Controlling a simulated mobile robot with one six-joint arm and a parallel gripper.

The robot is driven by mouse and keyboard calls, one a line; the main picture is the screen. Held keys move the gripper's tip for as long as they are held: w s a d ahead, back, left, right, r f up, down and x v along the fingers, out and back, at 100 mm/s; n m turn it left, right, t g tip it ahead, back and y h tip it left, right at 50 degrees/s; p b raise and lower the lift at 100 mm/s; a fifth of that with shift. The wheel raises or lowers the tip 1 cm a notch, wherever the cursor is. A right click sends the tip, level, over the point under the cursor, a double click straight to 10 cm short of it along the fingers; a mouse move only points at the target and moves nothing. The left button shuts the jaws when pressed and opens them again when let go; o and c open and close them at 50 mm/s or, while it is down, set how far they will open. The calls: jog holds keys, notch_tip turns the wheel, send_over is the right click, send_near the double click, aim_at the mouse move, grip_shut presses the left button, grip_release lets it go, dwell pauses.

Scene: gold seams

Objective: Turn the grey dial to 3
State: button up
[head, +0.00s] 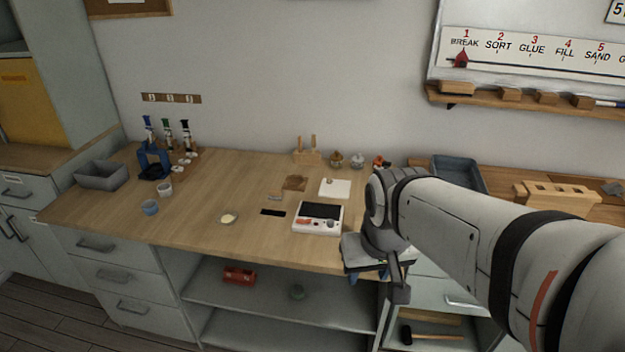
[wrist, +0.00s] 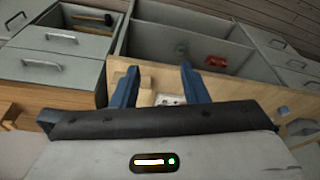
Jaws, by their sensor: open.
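A white device (head: 317,224) with a black top panel stands on the wooden bench, left of my arm. Small round controls and an orange-red spot show along its front strip. Which one is the grey dial, and its setting, is too small to tell. My gripper (head: 367,276) hangs at the bench's front edge, right of the device and apart from it in the head view. In the wrist view my gripper (wrist: 160,80) has its two blue fingers apart with nothing held. Part of a white thing with small round marks (wrist: 171,99) shows between them; I cannot tell whether it is the device.
The bench (head: 200,222) holds a small cream dish (head: 229,217), a black strip (head: 272,212), a white pad (head: 335,187) and blue-grey cups (head: 150,207) at left. A blue-grey tray (head: 460,174) lies behind my arm. Open shelves below hold a red box (head: 239,275).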

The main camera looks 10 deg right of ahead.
jog(key=w+f+b, duration=0.3)
jog(key=w+f, duration=0.1)
jog(key=w, duration=1.4)
jog(key=t+b, duration=0.2)
send_near(331, 221)
jog(key=shift+n, duration=0.4)
jog(key=x, duration=0.8)
jog(key=shift+w+f, duration=0.1)
jog(key=shift+f, duration=0.05)
jog(key=shift+c, duration=0.2)
grip_shut()
